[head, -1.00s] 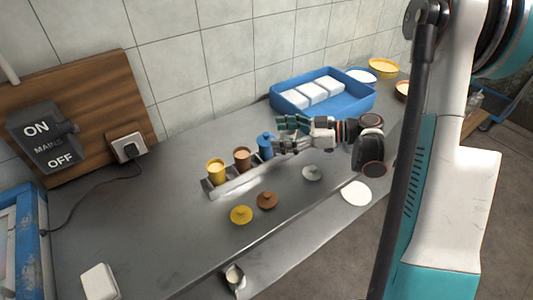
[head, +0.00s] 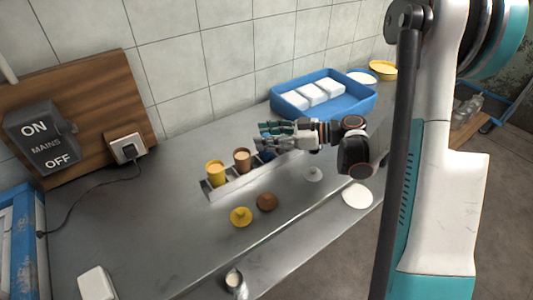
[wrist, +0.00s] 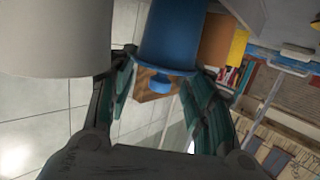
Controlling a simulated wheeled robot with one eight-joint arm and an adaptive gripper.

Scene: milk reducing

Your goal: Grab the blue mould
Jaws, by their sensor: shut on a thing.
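The blue mould (wrist: 172,35) fills the top middle of the wrist view, with a knobbed blue lid. In the head view only a small part of the blue mould (head: 267,156) shows, at the right end of a metal holder (head: 232,184); my gripper hides the rest. My gripper (head: 268,134) comes from the right at the mould's top. In the wrist view its green fingers (wrist: 158,85) lie on both sides of the lid, shut on the mould. A brown mould (head: 242,160) and a yellow mould (head: 216,172) stand to its left.
A yellow lid (head: 241,217), a brown lid (head: 267,202) and a pale lid (head: 313,174) lie in front. A blue tray (head: 352,104) with white blocks stands behind. A white disc (head: 357,196) is at right. The counter's left is mostly clear.

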